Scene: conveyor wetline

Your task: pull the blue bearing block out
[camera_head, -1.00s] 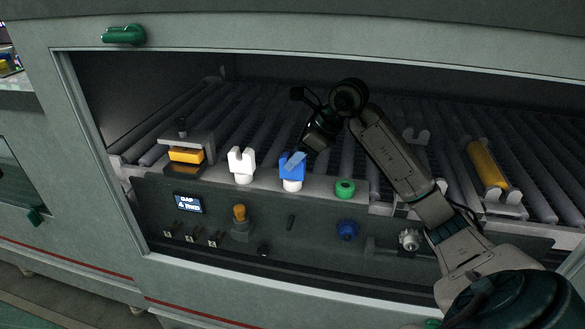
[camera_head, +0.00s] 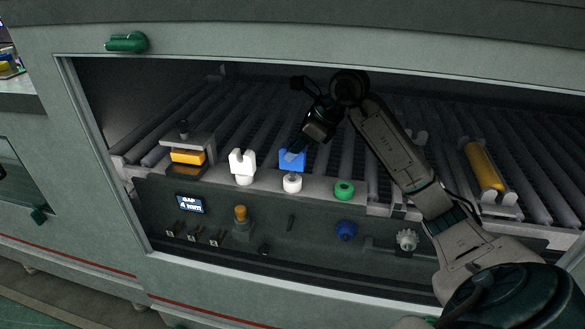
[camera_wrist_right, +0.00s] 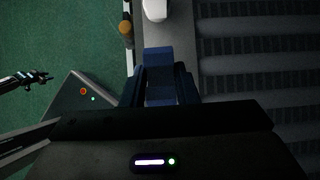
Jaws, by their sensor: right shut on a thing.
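The blue bearing block (camera_head: 291,160) has a notched top and shows just above and behind a short white round post (camera_head: 292,183) on the front rail. The post's round top is uncovered. My right gripper (camera_head: 298,148) reaches down from behind and is shut on the block. In the right wrist view the block (camera_wrist_right: 158,60) sits between the two dark fingers. A dark pronged piece (camera_wrist_right: 30,78) at the left edge of that view may be my left gripper; its jaws are unclear. The head view does not show the left gripper.
A white notched block (camera_head: 243,166) stands left on the rail, a green ring (camera_head: 344,190) right. A yellow roller (camera_head: 483,166) lies far right. An orange block (camera_head: 187,157) sits in a clamp at left. Conveyor rollers lie behind; the housing frame (camera_head: 290,60) spans above.

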